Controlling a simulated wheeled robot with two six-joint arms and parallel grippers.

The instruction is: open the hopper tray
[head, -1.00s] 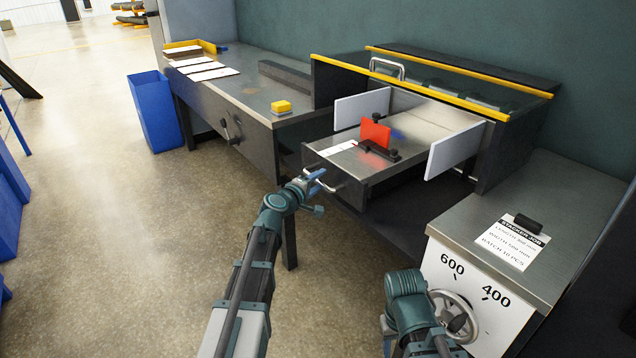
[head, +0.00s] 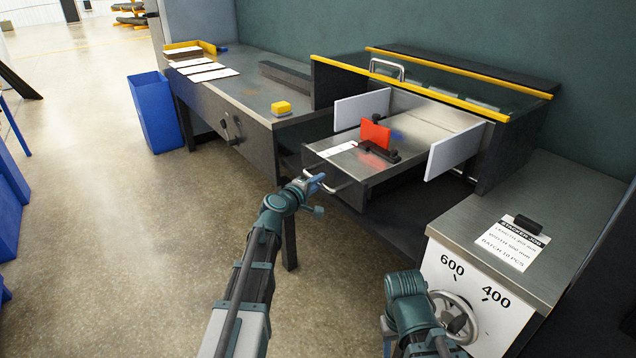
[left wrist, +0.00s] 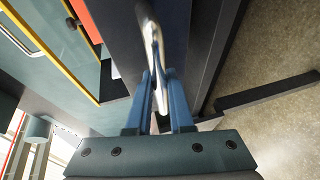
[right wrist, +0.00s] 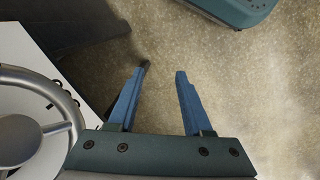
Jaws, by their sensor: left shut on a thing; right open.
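The hopper tray (head: 345,160) is a metal drawer sticking out of the dark machine, with a red block (head: 375,133) and a black clamp (head: 385,152) on top. White side panels stand on both sides of it. Its bar handle (head: 345,184) is on the front edge. My left gripper (head: 316,181) is at the handle. In the left wrist view its blue fingers are shut on the bright metal handle bar (left wrist: 152,45). My right gripper (right wrist: 163,70) is open and empty above the floor, near the handwheel; its fingers are not clear in the head view.
A handwheel (head: 453,315) sits on the white panel of the right cabinet (head: 480,240). A blue bin (head: 154,110) stands farther left. The floor in front is clear.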

